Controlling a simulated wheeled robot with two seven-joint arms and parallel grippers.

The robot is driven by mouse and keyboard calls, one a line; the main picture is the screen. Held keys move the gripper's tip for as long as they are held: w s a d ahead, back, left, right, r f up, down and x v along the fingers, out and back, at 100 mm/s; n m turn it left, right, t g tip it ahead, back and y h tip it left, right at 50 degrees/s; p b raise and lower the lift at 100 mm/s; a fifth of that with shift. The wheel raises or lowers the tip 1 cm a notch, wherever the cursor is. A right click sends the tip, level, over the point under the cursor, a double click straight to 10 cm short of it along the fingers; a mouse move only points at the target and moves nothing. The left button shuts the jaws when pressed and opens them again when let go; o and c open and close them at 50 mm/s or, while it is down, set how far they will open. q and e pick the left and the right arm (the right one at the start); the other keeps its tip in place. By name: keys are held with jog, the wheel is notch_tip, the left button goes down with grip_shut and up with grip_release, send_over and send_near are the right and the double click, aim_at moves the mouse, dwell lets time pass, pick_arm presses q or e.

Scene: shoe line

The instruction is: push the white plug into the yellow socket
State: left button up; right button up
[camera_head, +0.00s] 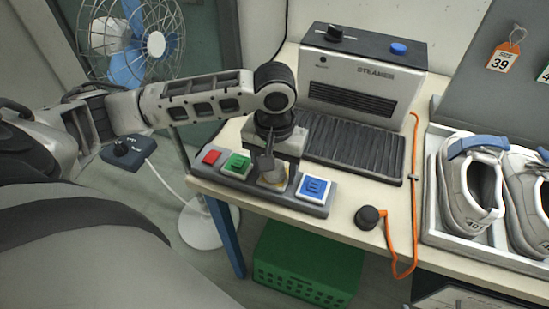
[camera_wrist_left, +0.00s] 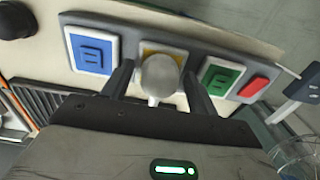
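The white plug (camera_wrist_left: 158,76) has a rounded pale head and stands at the yellow socket (camera_wrist_left: 150,48), of which only part of the yellow square shows behind it. I cannot tell how deep the plug sits. My left gripper (camera_wrist_left: 159,70) has one finger on each side of the plug, with a small gap to each. In the head view the left gripper (camera_head: 268,160) points down over the socket strip (camera_head: 250,187), and the plug (camera_head: 273,176) shows below its fingers. My right gripper is not in view.
The red (camera_head: 211,157), green (camera_head: 236,165) and blue (camera_head: 313,188) squares flank the yellow one. The steamer (camera_head: 362,82) stands behind. A black knob (camera_head: 367,217) and orange cable (camera_head: 391,240) lie to the right, before a shoe tray (camera_head: 432,210). A fan (camera_head: 130,40) stands left.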

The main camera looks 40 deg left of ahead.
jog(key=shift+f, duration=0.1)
pick_arm(q)
jog(key=shift+r, duration=0.4)
notch_tip(320, 180, up, 15)
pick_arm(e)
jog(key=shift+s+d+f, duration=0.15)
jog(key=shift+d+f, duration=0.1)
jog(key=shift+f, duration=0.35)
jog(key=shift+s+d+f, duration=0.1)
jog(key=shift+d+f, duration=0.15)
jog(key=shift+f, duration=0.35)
